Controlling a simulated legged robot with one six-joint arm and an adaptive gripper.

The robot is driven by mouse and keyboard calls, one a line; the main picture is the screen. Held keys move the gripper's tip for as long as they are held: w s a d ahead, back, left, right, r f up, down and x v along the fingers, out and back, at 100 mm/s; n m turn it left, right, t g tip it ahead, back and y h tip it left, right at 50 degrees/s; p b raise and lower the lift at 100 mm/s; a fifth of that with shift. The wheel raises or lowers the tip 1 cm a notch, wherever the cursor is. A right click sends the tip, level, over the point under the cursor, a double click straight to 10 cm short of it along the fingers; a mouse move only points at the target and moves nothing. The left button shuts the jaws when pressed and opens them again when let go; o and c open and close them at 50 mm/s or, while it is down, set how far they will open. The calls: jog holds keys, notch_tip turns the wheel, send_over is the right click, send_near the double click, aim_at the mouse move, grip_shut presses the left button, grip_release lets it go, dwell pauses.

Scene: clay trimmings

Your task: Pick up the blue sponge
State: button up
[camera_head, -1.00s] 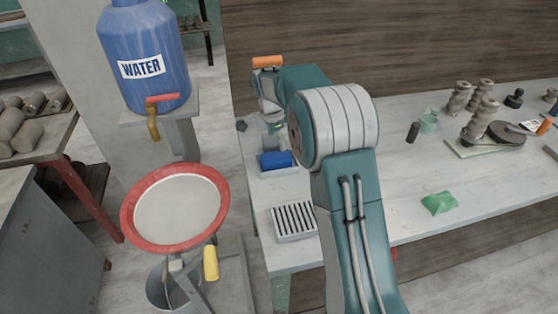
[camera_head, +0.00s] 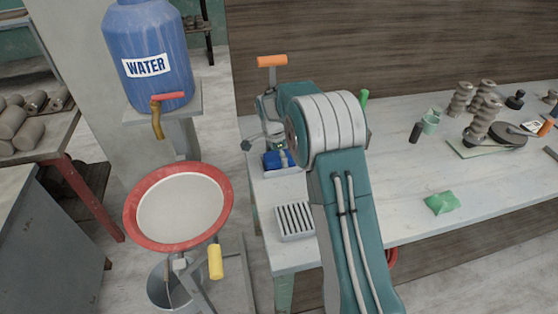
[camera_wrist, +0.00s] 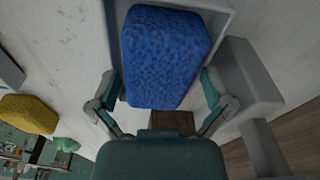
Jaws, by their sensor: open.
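The blue sponge (camera_wrist: 165,55) fills the upper middle of the wrist view, lying in a shallow light grey tray (camera_wrist: 222,12). My gripper (camera_wrist: 162,92) is open, with one finger on each side of the sponge's near end. The fingers do not appear closed on it; whether either touches is unclear. In the head view the sponge (camera_head: 270,161) is at the left end of the worktable, partly covered by my gripper (camera_head: 283,156).
A slotted grey tray (camera_head: 295,221) lies in front. An orange-handled object (camera_head: 272,62) rises behind. A red-rimmed basin (camera_head: 180,206) stands left. A yellow sponge (camera_wrist: 28,113) shows in the wrist view.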

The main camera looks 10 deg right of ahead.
jog(key=shift+a+f, duration=0.1)
jog(key=shift+f, duration=0.05)
jog(key=shift+d, duration=0.25)
jog(key=c, duration=0.6)
jog(key=shift+s+f, duration=0.1)
jog(key=shift+c, duration=0.5)
jog(key=shift+a, duration=0.1)
